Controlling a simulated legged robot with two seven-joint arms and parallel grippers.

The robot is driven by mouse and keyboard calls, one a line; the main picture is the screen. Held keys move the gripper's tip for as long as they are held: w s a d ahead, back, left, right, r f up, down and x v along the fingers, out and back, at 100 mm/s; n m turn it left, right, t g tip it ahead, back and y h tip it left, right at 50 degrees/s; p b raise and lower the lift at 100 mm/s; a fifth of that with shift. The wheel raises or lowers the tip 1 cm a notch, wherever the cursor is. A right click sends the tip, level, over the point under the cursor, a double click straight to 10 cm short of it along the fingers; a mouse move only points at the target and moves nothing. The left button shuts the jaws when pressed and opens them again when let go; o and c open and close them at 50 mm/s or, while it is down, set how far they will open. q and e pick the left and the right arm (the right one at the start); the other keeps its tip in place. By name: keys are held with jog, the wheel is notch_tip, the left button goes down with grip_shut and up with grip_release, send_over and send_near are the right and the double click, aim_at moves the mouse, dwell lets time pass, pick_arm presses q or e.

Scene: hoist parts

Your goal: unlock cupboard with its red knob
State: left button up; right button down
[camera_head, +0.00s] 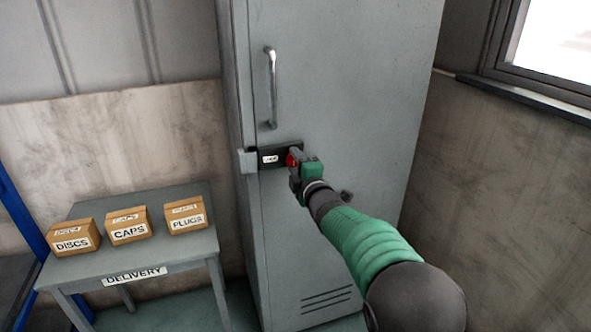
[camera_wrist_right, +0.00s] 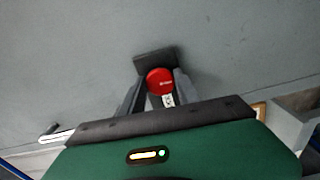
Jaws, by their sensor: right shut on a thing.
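The tall grey cupboard (camera_head: 345,90) stands in the middle of the head view with its door closed. Its red knob (camera_head: 290,160) sits on a black lock plate (camera_head: 268,158) below the handle (camera_head: 271,88). My right gripper (camera_head: 294,161) is at the knob and covers part of it. In the right wrist view the red knob (camera_wrist_right: 160,80) lies between the two fingers of my right gripper (camera_wrist_right: 160,92), which is shut on it. A small white label shows just below the knob there. My left gripper is in neither view.
A grey table (camera_head: 190,245) marked DELIVERY stands left of the cupboard. It holds three cardboard boxes: DISCS (camera_head: 74,238), CAPS (camera_head: 128,225) and PLUGS (camera_head: 186,213). A window (camera_head: 555,45) is in the right wall. A blue post (camera_head: 20,215) stands at the far left.

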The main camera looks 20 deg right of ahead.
jog(key=shift+f+n+b, duration=0.25)
jog(key=shift+n+b, duration=0.05)
jog(key=shift+n, duration=0.2)
jog(key=c, duration=1.3)
grip_release()
jog(key=o, duration=0.4)
jog(key=shift+a, duration=0.1)
jog(key=shift+r, duration=0.15)
jog(key=shift+s, duration=0.2)
jog(key=s, duration=1.6)
jog(key=shift+s+d, duration=0.15)
jog(key=shift+d, duration=0.15)
